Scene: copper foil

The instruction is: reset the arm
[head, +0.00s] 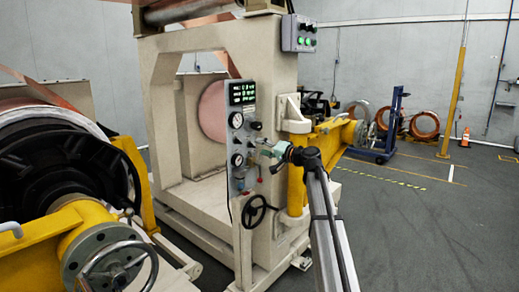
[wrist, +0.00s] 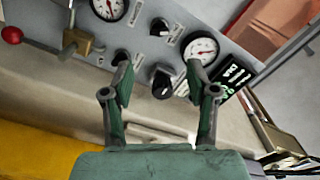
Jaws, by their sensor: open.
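My gripper (head: 264,147) is at the end of my raised arm, in front of the grey control panel (head: 241,184) on the beige machine frame. In the wrist view my gripper (wrist: 158,80) has its two green fingers spread apart, with nothing held between them. A black knob (wrist: 162,84) on the panel shows between the fingertips. I cannot tell whether a fingertip touches the panel. A round gauge (wrist: 201,50) and a lit display (wrist: 232,76) show by the right finger.
A red-tipped lever (wrist: 12,35) and another gauge (wrist: 109,6) are on the panel. A black handwheel (head: 254,211) is below it. A yellow arm (head: 330,140) extends from the frame at right. Open grey floor (head: 420,225) lies at the right.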

